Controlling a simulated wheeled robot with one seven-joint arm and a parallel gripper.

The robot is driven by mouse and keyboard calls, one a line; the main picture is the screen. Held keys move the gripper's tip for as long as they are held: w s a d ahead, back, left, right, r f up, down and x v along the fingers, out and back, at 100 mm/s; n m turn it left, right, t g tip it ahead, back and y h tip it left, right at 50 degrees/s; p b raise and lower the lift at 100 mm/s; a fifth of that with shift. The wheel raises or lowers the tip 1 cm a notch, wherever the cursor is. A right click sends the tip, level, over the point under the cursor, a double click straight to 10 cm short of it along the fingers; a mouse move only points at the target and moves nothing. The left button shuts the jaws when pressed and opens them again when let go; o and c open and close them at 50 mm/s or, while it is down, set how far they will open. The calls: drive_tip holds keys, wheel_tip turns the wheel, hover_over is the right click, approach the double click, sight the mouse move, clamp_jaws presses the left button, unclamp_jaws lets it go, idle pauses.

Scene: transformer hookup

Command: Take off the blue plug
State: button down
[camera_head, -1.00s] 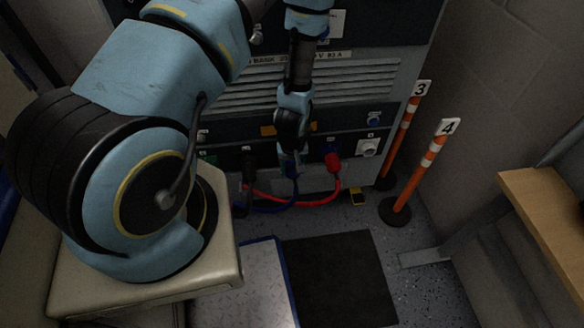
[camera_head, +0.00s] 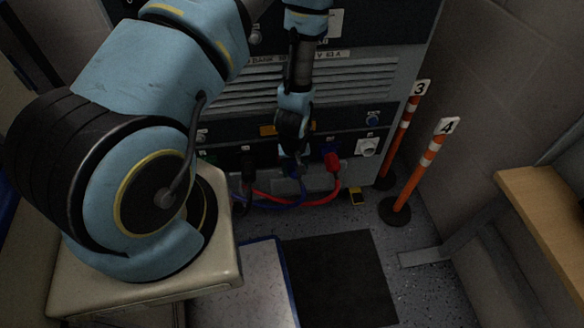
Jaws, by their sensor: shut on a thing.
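The blue plug (camera_head: 294,172) is at the lower panel of the transformer cabinet, in the head view. It is small and mostly hidden by my gripper (camera_head: 291,160), which is shut on it from above. Its blue cable (camera_head: 285,206) sags below the panel toward the left. I cannot tell whether the plug is still seated in its socket. The red plug (camera_head: 333,161) sits to the right with its red cable (camera_head: 318,202) looping down. A black plug (camera_head: 247,172) is to the left.
A white round fitting (camera_head: 367,147) is at the panel's right. Orange-and-white posts marked 3 (camera_head: 408,118) and 4 (camera_head: 427,165) stand to the right of the cabinet. A dark mat (camera_head: 340,280) lies on the floor in front. A wooden bench (camera_head: 550,215) is at far right.

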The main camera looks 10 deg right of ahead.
drive_tip(key=shift+s+a+f, duration=0.2)
drive_tip(key=shift+s+a, duration=0.35)
drive_tip(key=shift+a, duration=0.35)
drive_tip(key=shift+s, duration=0.35)
drive_tip(key=shift+s+p, duration=0.3)
drive_tip(key=shift+s, duration=0.1)
drive_tip(key=shift+s+a+r, duration=0.1)
drive_tip(key=shift+s+a, duration=0.05)
drive_tip(key=shift+s, duration=2.3)
drive_tip(key=shift+r+p, duration=0.1)
drive_tip(key=shift+p, duration=0.2)
